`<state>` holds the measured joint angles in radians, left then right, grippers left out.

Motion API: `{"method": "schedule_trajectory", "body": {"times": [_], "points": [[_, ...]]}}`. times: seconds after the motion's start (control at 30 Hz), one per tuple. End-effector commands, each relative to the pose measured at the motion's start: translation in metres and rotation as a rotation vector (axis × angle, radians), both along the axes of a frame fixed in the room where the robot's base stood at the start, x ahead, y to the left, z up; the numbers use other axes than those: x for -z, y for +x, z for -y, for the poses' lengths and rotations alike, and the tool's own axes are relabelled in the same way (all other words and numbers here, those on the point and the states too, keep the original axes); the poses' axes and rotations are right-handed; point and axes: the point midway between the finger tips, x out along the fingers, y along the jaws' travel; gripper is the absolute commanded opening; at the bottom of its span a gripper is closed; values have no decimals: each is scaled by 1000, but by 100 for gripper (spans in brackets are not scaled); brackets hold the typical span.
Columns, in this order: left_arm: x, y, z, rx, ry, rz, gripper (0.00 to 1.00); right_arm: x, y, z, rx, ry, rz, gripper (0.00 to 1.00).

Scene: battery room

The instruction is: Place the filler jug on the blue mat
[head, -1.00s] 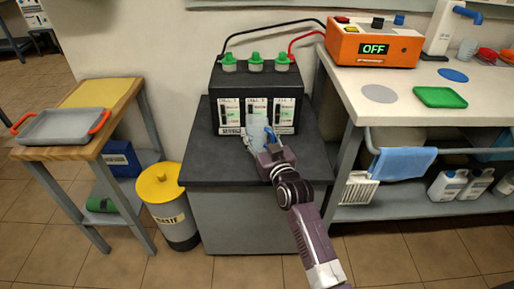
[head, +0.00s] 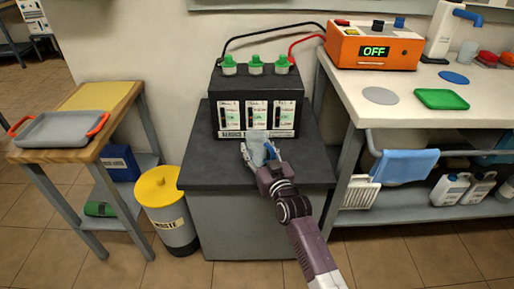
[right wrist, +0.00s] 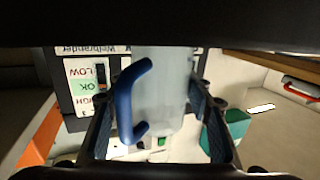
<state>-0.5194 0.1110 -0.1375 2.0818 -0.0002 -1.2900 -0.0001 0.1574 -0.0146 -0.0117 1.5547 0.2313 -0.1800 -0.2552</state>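The filler jug (head: 257,147) is a pale translucent vessel with a blue handle, in front of the black battery on the dark cabinet top. It also shows in the right wrist view (right wrist: 165,85), with its blue handle at the left. My right gripper (head: 260,157) has its fingers on both sides of the jug and is shut on it. I cannot tell whether the jug's base touches the cabinet top. My left gripper is out of view.
The battery (head: 257,102) has green caps and cables to the orange charger (head: 373,47), which reads OFF. A grey disc (head: 380,95) and a green tray (head: 441,99) lie on the bench near the blue mat. A yellow-lidded waste bin (head: 158,185) stands left of the cabinet.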

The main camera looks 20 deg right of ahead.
Motion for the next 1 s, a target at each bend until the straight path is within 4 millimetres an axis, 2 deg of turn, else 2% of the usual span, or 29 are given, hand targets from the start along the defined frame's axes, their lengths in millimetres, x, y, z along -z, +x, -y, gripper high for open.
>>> {"method": "schedule_trajectory", "body": {"times": [0.03, 0.13, 0.5, 0.57, 0.67, 1.0], "points": [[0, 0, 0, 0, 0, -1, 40, 0, 0, 0, 0, 0, -1, 53], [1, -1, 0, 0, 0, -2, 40, 0, 0, 0, 0, -1, -1, 63], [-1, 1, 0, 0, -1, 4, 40, -4, 0, 0, 0, 0, 0, 63], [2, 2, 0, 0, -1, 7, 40, -2, -8, 0, 0, -1, -4, 63], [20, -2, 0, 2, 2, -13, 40, -3, -23, 1, 0, -1, -4, 63], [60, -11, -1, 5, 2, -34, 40, -6, -91, 5, 0, -1, -4, 63]]}}
